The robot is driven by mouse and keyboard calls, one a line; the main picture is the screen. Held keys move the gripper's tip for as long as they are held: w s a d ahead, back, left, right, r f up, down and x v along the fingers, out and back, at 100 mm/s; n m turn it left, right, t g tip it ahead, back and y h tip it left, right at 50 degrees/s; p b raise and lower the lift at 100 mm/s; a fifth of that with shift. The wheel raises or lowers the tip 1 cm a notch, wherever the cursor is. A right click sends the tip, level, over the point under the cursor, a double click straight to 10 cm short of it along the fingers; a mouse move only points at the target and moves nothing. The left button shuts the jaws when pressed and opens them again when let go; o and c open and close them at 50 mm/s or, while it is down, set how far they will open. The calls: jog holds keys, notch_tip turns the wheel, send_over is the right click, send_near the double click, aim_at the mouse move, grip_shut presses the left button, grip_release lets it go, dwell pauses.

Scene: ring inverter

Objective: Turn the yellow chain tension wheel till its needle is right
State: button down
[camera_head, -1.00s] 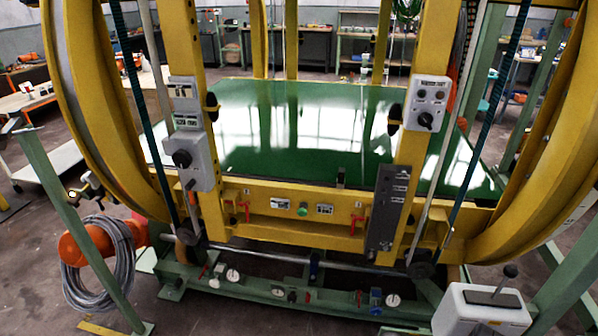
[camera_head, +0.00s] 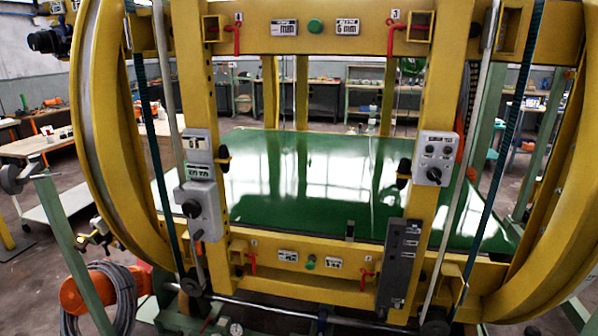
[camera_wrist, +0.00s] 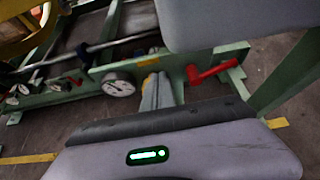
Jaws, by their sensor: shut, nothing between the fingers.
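I cannot make out a yellow chain tension wheel for certain in either view. In the wrist view a round white-faced gauge (camera_wrist: 118,84) sits on the green base beam; its needle is too small to read. My gripper (camera_wrist: 152,80) shows in the wrist view as two grey fingers close together, with nothing between them. Its tips are just right of the gauge and apart from it in the picture. A small yellow patch (camera_wrist: 149,62) lies just beyond the tips; I cannot tell what it is. My gripper is not visible in the head view.
A red lever (camera_wrist: 212,72) stands right of my fingers. In the head view, large yellow rings (camera_head: 100,130) and posts frame a green panel (camera_head: 300,180). Control boxes (camera_head: 435,158) hang on the posts. A coiled grey hose (camera_head: 105,300) hangs at lower left.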

jog(key=s+a, duration=0.5)
jog(key=s, duration=0.1)
jog(key=w+d, duration=0.1)
jog(key=w, duration=0.6)
jog(key=shift+d, duration=0.4)
jog(key=shift+s+f, duration=0.15)
jog(key=shift+f, duration=0.1)
dwell(0.4)
